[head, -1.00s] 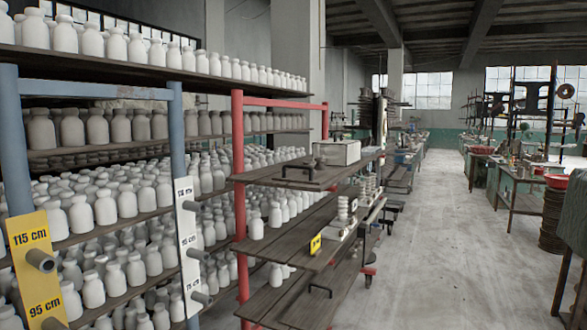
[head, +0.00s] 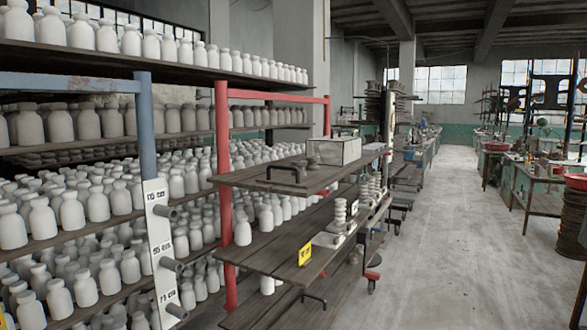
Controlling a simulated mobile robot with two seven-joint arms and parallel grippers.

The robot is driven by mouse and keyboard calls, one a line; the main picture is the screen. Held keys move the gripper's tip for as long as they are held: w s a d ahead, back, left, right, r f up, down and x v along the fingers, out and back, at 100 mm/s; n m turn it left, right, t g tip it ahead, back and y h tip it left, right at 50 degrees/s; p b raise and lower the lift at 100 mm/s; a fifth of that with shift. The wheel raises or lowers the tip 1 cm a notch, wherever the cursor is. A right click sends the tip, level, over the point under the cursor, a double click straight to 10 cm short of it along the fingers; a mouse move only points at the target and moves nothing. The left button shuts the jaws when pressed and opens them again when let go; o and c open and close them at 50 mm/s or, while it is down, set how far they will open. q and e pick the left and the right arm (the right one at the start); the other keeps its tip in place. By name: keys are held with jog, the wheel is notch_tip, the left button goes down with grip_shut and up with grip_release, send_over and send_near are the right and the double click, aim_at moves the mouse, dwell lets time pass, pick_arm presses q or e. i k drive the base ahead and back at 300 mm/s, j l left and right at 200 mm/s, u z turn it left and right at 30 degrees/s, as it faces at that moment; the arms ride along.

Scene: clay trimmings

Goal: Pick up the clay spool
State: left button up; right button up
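Stacked ribbed pale pieces (head: 339,215) stand upright on the middle shelf of the red-framed rack, near its right end. They look spool-like, but I cannot tell from here whether one of them is the clay spool. Another ribbed stack (head: 370,188) stands just behind them. A small dark round piece (head: 313,162) sits on the top shelf beside a white box. Neither of my grippers shows in the head view.
The red-framed rack (head: 222,150) stands ahead, with a yellow tag (head: 305,254) on its middle shelf edge. Shelves of white bottles (head: 70,210) fill the left. A white post with pegs (head: 163,250) juts nearby. The floor aisle (head: 430,240) at right is clear; worktables (head: 540,180) line its far side.

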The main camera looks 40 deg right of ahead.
aim_at(300, 164)
jog(key=l+u, duration=0.25)
jog(key=l, duration=2.5)
jog(key=i, duration=0.05)
